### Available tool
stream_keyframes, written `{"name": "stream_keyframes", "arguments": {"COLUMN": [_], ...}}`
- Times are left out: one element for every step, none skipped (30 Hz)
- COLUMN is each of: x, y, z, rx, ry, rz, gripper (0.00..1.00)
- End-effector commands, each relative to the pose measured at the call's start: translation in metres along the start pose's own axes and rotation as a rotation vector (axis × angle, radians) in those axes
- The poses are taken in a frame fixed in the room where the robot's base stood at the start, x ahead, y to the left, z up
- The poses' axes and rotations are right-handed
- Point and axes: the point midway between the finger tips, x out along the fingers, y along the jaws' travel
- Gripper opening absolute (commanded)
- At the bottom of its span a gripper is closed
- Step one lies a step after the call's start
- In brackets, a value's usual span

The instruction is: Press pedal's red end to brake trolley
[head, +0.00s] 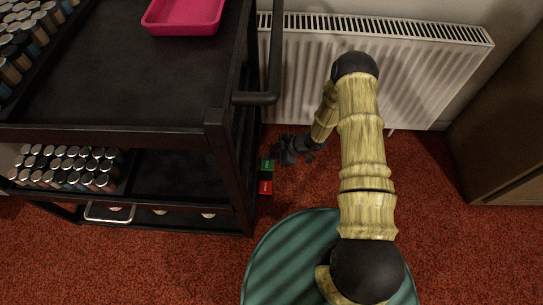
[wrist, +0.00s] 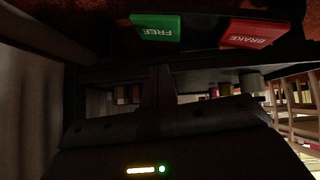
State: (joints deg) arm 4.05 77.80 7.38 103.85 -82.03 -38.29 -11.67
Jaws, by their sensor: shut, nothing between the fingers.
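The dark trolley (head: 215,120) stands on the left in the head view. Its pedal sticks out low at the right side, with a green FREE end (head: 267,166) farther from me and a red BRAKE end (head: 265,187) nearer. In the wrist view the green end (wrist: 156,27) is at top centre and the red end (wrist: 254,33) at top right, both lettered upside down. My gripper (head: 284,147) is down by the trolley's side, beyond the green end and apart from the red end. Its fingers (wrist: 159,84) are shut and empty. Whether they touch anything is too dark to tell.
A white radiator (head: 300,75) stands along the wall behind my gripper. A brown cabinet (head: 500,135) is at the right. The trolley carries a pink tray (head: 185,15) and several jars (head: 65,165), and its handle (head: 258,98) juts out above the pedal. Red carpet (head: 425,165) is clear towards the right.

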Motion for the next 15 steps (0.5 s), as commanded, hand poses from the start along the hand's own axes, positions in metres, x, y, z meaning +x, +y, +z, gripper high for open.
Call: {"name": "stream_keyframes", "arguments": {"x": [-0.009,-0.011,-0.015,-0.017,-0.02,-0.028,-0.035,-0.041,-0.049,-0.055,-0.06,-0.068,-0.074,-0.079,-0.086], "y": [0.003,0.003,0.005,0.005,0.006,0.009,0.011,0.012,0.014,0.016,0.017,0.018,0.019,0.021,0.022], "z": [-0.009,-0.012,-0.015,-0.018,-0.02,-0.019,-0.018,-0.018,-0.018,-0.018,-0.017,-0.017,-0.017,-0.017,-0.017], "rx": [-0.002,-0.002,-0.002,-0.002,-0.001,0.0,0.001,0.0,0.001,0.001,0.0,-0.001,-0.001,0.0,-0.002], "ry": [0.0,0.0,0.0,0.0,0.0,-0.002,-0.002,-0.002,-0.002,-0.001,-0.001,-0.002,-0.002,-0.001,-0.001], "rz": [0.0,0.0,0.0,0.0,0.0,0.002,0.003,0.003,0.004,0.004,0.004,0.003,0.002,0.002,0.001], "gripper": [0.0,0.0,0.0,0.0,0.0,0.0,0.0,0.0,0.0,0.0,0.0,0.0,0.0,0.0,0.0]}}
